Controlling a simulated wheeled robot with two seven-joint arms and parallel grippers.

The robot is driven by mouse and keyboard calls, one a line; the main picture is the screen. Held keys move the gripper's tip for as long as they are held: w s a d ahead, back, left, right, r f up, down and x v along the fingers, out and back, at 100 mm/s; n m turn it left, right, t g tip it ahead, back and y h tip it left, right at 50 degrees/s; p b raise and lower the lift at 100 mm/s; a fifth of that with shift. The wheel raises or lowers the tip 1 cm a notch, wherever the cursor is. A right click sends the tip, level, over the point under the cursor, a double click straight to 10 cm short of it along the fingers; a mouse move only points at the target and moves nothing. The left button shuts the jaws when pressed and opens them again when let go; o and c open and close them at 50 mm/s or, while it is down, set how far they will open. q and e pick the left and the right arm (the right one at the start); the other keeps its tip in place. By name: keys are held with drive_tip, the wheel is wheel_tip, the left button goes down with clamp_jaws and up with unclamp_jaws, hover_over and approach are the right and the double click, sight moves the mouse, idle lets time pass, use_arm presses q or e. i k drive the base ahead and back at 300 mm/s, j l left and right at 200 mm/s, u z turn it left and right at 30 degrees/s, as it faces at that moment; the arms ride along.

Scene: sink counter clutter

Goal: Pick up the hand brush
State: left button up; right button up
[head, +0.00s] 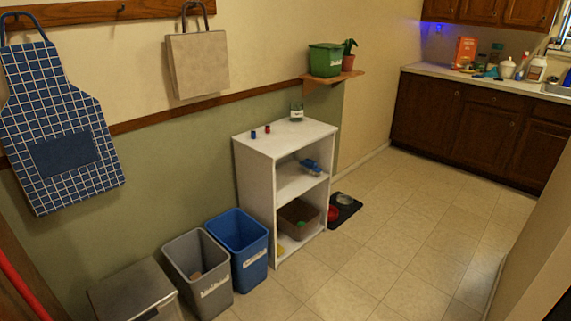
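I cannot make out a hand brush for certain. The far counter (425,70) at the upper right holds small cluttered items by the sink (557,90), too small to tell apart fully. Among them are a red-orange box (464,52), a white container (507,68) and a white bottle (536,69). A small blue item (311,167) lies on the middle shelf of the white shelf unit (258,190); I cannot tell what it is. Neither of my grippers shows in the head view.
A grey bin (212,298), a blue bin (251,270) and a grey lidded box (115,288) line the left wall. A dark mat (352,207) with bowls lies beside the shelf unit. The tiled floor (410,235) towards the counter is clear. A wall edge (535,240) stands at right.

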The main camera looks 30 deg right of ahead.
sight(310, 165)
drive_tip(key=i+l, duration=0.2)
drive_tip(key=i, duration=0.25)
drive_tip(key=i+l, duration=0.15)
drive_tip(key=i, duration=0.25)
drive_tip(key=i+l+u, duration=0.1)
drive_tip(key=i, duration=0.35)
drive_tip(key=i+l, duration=0.1)
drive_tip(key=l, duration=0.4)
drive_tip(key=i+l, duration=0.1)
drive_tip(key=l, duration=0.4)
drive_tip(key=i+l, duration=0.1)
drive_tip(key=l, duration=0.35)
drive_tip(key=i+l+u, duration=0.1)
drive_tip(key=l, duration=0.4)
drive_tip(key=i+l, duration=0.1)
drive_tip(key=l, duration=0.4)
